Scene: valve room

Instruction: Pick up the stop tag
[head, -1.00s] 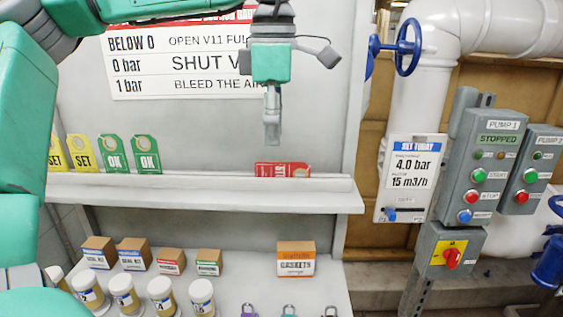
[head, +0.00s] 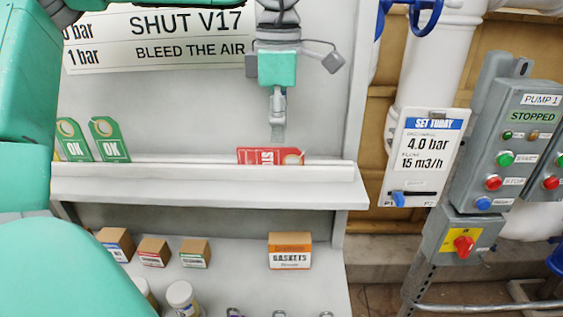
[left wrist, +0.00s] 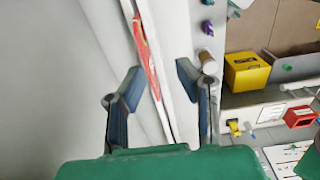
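The red stop tag (head: 262,157) lies on its side on the upper shelf in the head view, with white lettering and a hole at its right end. It also shows in the left wrist view (left wrist: 146,55), ahead of and between the fingers. My left gripper (head: 278,138) points down just above the tag in the head view and looks apart from it. In the left wrist view my left gripper (left wrist: 160,76) has its two fingers spread with nothing held between them. My right gripper is not in view.
Green OK tags (head: 108,140) stand at the left of the upper shelf (head: 200,187). A wall sign (head: 160,40) is behind. Small boxes (head: 195,252), a gasket box (head: 290,251) and jars (head: 184,298) are below. Pump panels (head: 512,130) stand at right. The shelf between the tags is clear.

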